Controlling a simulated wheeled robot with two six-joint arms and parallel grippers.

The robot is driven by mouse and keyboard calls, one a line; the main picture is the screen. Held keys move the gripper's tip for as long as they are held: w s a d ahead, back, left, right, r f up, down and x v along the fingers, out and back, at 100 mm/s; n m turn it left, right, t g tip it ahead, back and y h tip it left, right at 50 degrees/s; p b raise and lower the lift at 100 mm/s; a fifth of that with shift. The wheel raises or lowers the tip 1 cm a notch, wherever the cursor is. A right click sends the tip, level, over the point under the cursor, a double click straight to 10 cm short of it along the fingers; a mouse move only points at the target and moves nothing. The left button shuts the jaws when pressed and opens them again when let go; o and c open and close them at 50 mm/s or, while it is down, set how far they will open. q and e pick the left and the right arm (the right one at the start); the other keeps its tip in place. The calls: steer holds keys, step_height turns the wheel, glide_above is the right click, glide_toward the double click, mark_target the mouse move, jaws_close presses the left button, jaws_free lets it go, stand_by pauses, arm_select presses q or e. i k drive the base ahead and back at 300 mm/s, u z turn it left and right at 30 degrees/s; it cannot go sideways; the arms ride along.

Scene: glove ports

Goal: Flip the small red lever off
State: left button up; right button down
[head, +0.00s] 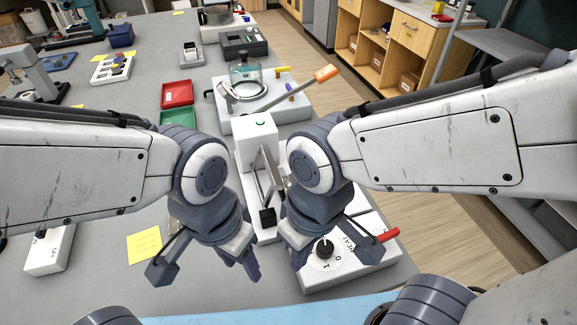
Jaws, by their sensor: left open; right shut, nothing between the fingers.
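The small red lever (388,236) sticks out at the right side of a white box (345,270) with a black dial marked HEAT. My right gripper (299,258) is shut and empty, pointing down beside the box's left part, to the left of the dial and well left of the lever. My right wrist hides part of the box's top and the lever's inner end. My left gripper (241,263) is open and empty, above the grey table further left. I cannot tell the lever's on or off position.
A white press-like device (256,135) stands behind my grippers. Behind it is a white unit with a glass dome (245,75) and a long orange-tipped lever (325,73). Red (177,93) and green trays lie left.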

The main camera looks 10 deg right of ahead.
mark_target(392, 233)
steer(key=z, duration=0.05)
steer(key=k, duration=0.5)
steer(key=u, duration=1.1)
steer(key=k, duration=0.95)
steer(key=z, duration=1.3)
steer(key=i, duration=0.5)
steer(key=u, duration=0.05)
